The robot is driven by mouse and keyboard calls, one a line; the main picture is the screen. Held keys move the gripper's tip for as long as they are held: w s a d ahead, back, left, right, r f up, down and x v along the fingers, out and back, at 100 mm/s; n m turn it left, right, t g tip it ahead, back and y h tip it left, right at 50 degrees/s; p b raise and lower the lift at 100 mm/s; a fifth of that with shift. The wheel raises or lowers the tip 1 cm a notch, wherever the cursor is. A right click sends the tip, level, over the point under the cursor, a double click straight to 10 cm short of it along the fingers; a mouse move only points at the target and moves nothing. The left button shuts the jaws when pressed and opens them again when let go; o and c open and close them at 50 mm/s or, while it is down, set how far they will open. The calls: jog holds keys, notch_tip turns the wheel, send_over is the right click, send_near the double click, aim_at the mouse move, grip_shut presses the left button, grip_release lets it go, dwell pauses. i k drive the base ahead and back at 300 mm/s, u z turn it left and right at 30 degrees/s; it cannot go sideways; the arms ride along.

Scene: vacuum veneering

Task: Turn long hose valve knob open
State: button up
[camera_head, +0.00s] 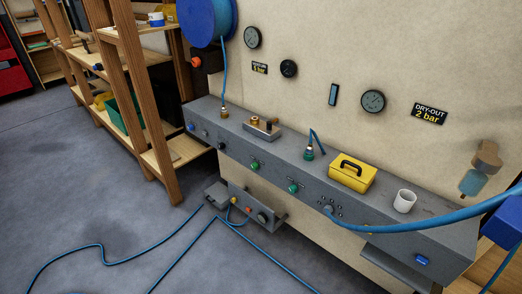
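My gripper is not in view. A long grey panel (235,140) runs along the beige wall, with several knobs on its front. Two green knobs show, one nearer the middle (255,165) and one further right (293,188). A dark knob (221,146) and a blue one (190,126) are at the left end. A thick blue hose (420,224) runs from a round port (328,210) on the panel front to the right. Thin blue hoses (180,252) lead from a lower grey unit (240,205) with small orange fittings. Which knob belongs to the long hose, and its setting, I cannot tell.
A yellow toolbox (352,174) and a white cup (404,201) stand on the panel's top. A blue reel (207,18) hangs above its left end. Wooden shelves (170,155) stand at left. Thin hoses cross the otherwise open grey floor (70,200).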

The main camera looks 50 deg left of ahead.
aim_at(293, 188)
jog(key=u, duration=1.5)
